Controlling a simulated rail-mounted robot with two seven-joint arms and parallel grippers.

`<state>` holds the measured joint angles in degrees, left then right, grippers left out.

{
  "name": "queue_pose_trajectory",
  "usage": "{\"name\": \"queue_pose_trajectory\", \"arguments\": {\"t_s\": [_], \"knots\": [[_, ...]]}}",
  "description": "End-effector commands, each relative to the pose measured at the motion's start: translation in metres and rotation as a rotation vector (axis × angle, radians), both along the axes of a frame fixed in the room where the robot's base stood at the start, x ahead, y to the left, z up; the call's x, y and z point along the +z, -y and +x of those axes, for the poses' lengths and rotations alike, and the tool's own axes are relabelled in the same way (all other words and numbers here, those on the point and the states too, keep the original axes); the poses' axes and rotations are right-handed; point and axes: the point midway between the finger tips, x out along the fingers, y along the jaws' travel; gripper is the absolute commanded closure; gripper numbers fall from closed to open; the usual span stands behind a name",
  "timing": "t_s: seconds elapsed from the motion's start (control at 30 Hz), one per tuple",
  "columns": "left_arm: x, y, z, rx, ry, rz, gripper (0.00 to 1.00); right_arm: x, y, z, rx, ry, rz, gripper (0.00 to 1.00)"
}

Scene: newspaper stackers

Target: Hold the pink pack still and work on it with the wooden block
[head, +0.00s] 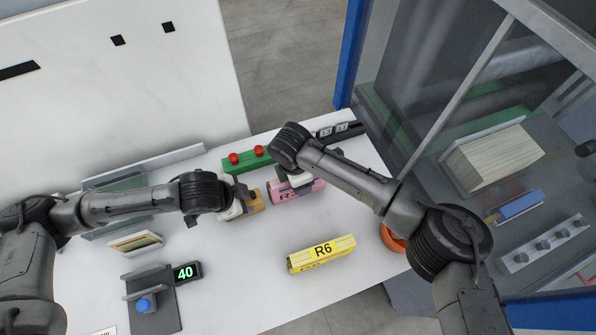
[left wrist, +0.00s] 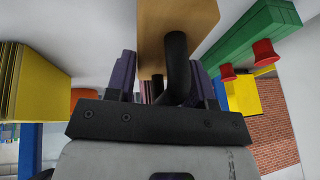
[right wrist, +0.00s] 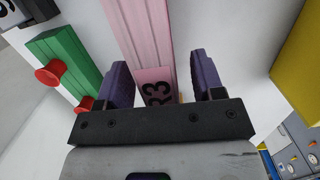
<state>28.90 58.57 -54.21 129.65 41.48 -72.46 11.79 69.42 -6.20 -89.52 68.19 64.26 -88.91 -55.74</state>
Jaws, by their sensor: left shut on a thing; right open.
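My left gripper (head: 237,207) is shut on the wooden block (head: 250,203), left of the pack. In the left wrist view the block (left wrist: 185,18) has a dark curved handle (left wrist: 174,65) between the fingers. Whether the block touches the pack is hidden.
A green bar with two red knobs (head: 237,166) lies just behind the pink pack. A yellow R6 pack (head: 321,254) lies in front on clear table. An orange bowl (head: 392,240) sits at the right edge. A display reading 40 (head: 186,272) and a blue button (head: 143,305) are front left.

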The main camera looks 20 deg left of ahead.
Motion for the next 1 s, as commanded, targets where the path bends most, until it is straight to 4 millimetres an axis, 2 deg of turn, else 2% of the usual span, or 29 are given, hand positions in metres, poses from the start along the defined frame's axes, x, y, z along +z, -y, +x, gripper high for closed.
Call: {"name": "queue_pose_trajectory", "arguments": {"t_s": [0.4, 1.0], "knots": [[0.0004, 0.0000, 0.0002, 0.000, 0.001, 0.000, 0.87, -0.0046, 0.0003, 0.0004, 0.000, 0.001, 0.001, 0.38], [0.0005, 0.0001, 0.0002, 0.000, 0.001, 0.000, 0.87, -0.0043, 0.0003, 0.0004, 0.000, 0.001, 0.001, 0.95]]}}
